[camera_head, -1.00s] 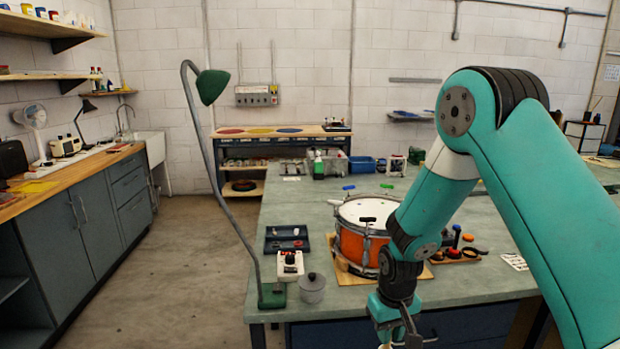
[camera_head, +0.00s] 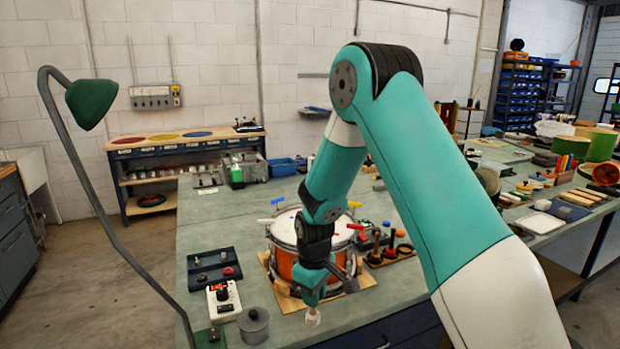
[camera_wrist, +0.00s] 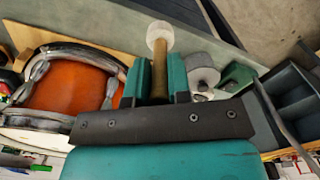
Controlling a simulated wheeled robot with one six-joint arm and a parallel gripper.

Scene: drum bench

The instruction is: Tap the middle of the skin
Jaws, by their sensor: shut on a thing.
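The orange drum (camera_head: 284,266) with a metal rim stands on a wooden board on the bench. Its pale skin (camera_head: 287,228) faces up and is partly hidden behind my arm. The drum's orange side also shows at the left of the wrist view (camera_wrist: 68,88). My gripper (camera_head: 313,298) is in front of the drum, on the near side. It is shut on a beater with a tan handle (camera_wrist: 160,75) and a round white head (camera_wrist: 160,36), seen between the teal jaws. The white head also shows below my gripper in the head view (camera_head: 313,319), apart from the skin.
Left of the drum are a dark tray (camera_head: 214,265), a white box with a knob (camera_head: 222,300), a grey lidded pot (camera_head: 253,325) and a green lamp (camera_head: 90,101). A tool holder (camera_head: 390,252) stands at right.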

